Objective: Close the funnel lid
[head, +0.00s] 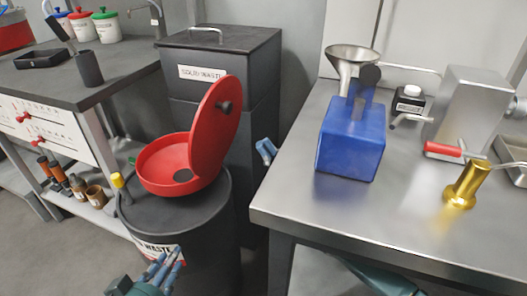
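The red funnel (163,166) sits on top of the black waste drum (190,199). Its round red lid (210,120) stands up steeply on the funnel's right side, so the funnel is open, with a dark hole in its bowl. A dark knob shows on the lid. My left gripper (165,262) is in front of the drum, below the funnel and apart from it, with its blue fingers spread and empty. My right gripper (265,150) shows as blue fingertips just left of the steel table's edge, right of the lid and apart from it. Its rest is hidden.
A dark solid-waste bin (227,107) stands behind the drum. The steel table (310,205) at right holds a blue canister (350,141) with a metal funnel (352,57) and a brass cylinder (465,185). A dark bench (100,78) is at left. A yellow-capped item (117,180) is beside the funnel.

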